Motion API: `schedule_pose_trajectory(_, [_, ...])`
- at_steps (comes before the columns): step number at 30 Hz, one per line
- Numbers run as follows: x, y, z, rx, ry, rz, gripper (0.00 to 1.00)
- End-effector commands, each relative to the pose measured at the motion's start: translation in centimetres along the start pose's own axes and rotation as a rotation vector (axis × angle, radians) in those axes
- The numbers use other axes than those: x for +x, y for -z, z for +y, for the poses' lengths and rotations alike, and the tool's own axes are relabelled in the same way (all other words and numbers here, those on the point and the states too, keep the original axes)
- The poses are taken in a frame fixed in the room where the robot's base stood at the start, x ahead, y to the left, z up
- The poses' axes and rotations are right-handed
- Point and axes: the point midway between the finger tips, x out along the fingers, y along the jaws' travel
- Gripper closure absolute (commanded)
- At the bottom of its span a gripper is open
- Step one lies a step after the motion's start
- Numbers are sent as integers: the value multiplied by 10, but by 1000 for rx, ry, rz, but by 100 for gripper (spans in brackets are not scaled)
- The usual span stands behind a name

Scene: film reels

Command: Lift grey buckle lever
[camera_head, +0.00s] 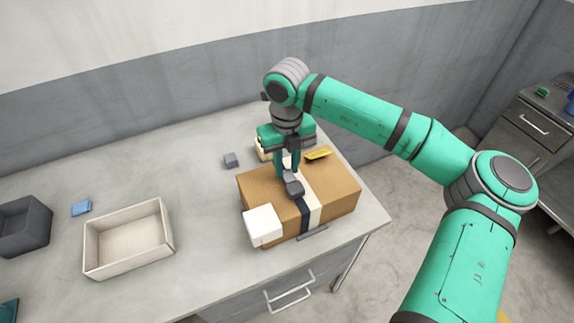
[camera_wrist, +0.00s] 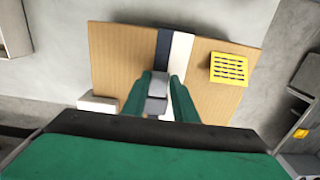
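A cardboard box (camera_head: 335,195) lies on the table with a dark strap (camera_head: 305,224) and a white band (camera_head: 314,210) running across its top. The grey buckle lever (camera_head: 293,186) sits on the dark strap near the middle of the box. It also shows in the wrist view (camera_wrist: 156,105). My gripper (camera_head: 287,178) points down at the buckle; in the wrist view its two green fingers (camera_wrist: 158,98) stand apart on either side of the grey buckle. I cannot tell whether the fingers touch it.
A pale open tray (camera_head: 92,251), a dark bin (camera_head: 24,226), a blue piece (camera_head: 81,208) and a small grey cube (camera_head: 231,160) are to the left. Bare table lies between tray and box.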

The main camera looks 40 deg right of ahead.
Motion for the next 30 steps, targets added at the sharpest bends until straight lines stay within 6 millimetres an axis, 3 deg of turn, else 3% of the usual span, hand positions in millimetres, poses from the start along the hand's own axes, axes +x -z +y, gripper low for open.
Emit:
schedule_pose_trajectory(1, [0, 0, 1, -1, 1, 0, 87])
schedule_pose_trajectory(3, [0, 0, 1, -2, 1, 0, 98])
schedule_pose_trajectory(14, [-2, 3, -1, 0, 0, -46, 98])
schedule_pose_trajectory(30, [-10, 20, 0, 1, -2, -472, 98])
